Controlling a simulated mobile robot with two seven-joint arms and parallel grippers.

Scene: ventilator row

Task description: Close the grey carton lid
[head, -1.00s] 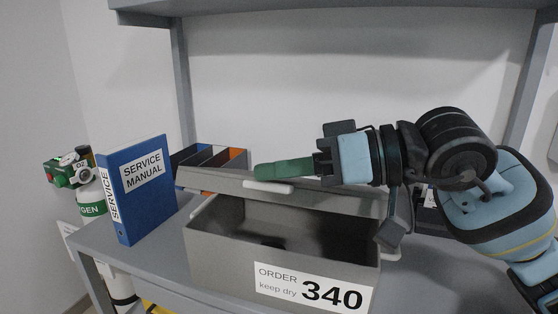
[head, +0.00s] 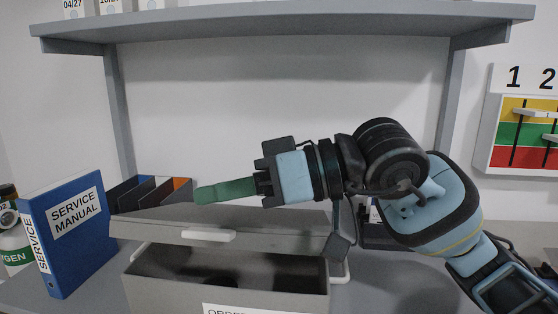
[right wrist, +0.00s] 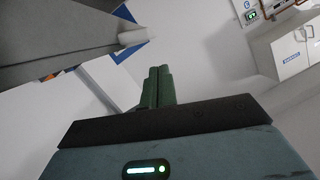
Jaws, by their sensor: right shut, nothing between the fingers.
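The grey carton (head: 145,288) stands on the shelf-bench in the lower middle of the head view, its dark interior showing. Its grey lid (head: 150,224) is partly open, raised above the opening, with a white tab (head: 208,235) on its front edge. My right gripper (head: 198,194) points left just above the lid in the head view, its green fingers shut and empty. In the right wrist view the shut fingers (right wrist: 158,86) show with the lid (right wrist: 50,45) and its tab at upper left, apart from them. My left gripper is not in view.
A blue service manual binder (head: 70,235) stands left of the carton. A file holder (head: 150,193) is behind the lid. An upper shelf (head: 280,28) spans above my arm. A coloured wall board (head: 520,135) hangs at right.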

